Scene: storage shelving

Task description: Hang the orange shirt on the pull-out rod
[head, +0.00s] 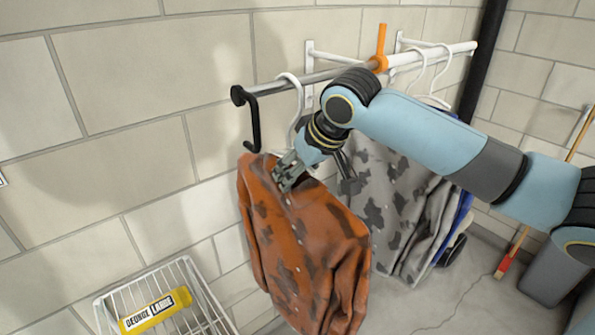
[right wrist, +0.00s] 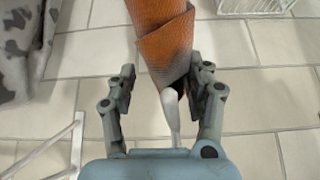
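The orange shirt (head: 305,255), with dark patches, is on a white hanger (head: 296,110). The hanger's hook appears looped over the silver pull-out rod (head: 320,76), near its free end. My right gripper (head: 288,172) is at the shirt's collar, below the hook. In the right wrist view its two fingers (right wrist: 166,92) are spread apart, with the shirt's collar (right wrist: 162,45) and the white hanger neck (right wrist: 171,110) between them. No clear finger contact shows there. My left gripper is not in view.
A black hook (head: 254,125) hangs at the rod's free end. An orange divider (head: 379,50) sits on the rod, with a grey patterned shirt (head: 385,205) and white hangers (head: 430,65) beyond it. A wire basket (head: 195,285) holding a yellow box (head: 155,311) is at lower left.

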